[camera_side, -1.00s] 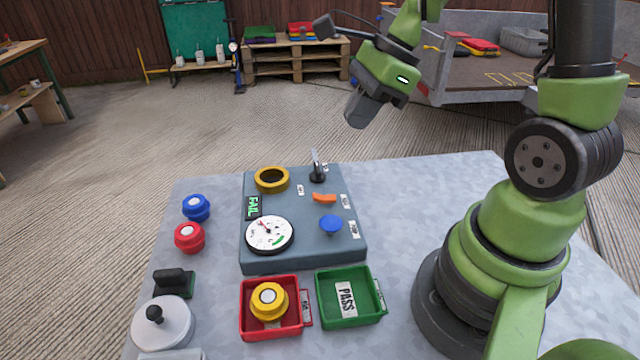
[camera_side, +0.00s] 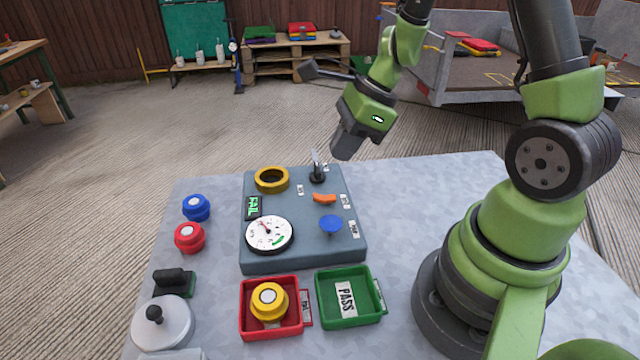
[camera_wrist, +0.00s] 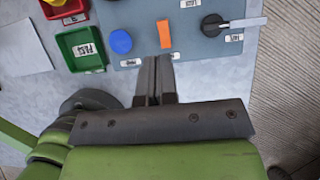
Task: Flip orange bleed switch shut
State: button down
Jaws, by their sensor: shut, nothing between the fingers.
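The orange bleed switch (camera_side: 324,198) is a small rocker on the right half of the grey-blue test panel (camera_side: 290,262). In the wrist view the orange switch (camera_wrist: 165,34) lies just beyond my fingertips. My gripper (camera_side: 343,157) is above the panel's far right corner, apart from the switch. In the wrist view my gripper (camera_wrist: 157,58) shows its two fingers shut together with nothing between them. I cannot tell from these views which way the rocker is tipped.
A black lever valve (camera_side: 317,175) stands behind the switch, and a blue knob (camera_side: 331,223) in front. The panel also carries a yellow ring (camera_side: 271,179), a gauge (camera_side: 269,234) and a FAIL display (camera_side: 253,207). A red tray (camera_side: 246,325) holds a yellow part; the green tray (camera_side: 349,322) is empty.

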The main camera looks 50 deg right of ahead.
aim_at(315, 196)
jog(key=shift+x, duration=4.3)
jog(key=shift+w+a+f, duration=0.1)
jog(key=shift+w, duration=0.05)
jog(key=shift+s+d, duration=0.55)
jog(key=shift+s, duration=0.05)
jog(key=shift+r, duration=0.25)
jog(key=v, duration=1.3)
jog(key=shift+s+d+r, duration=0.2)
jog(key=shift+d+r, duration=0.05)
jog(key=shift+r, duration=0.05)
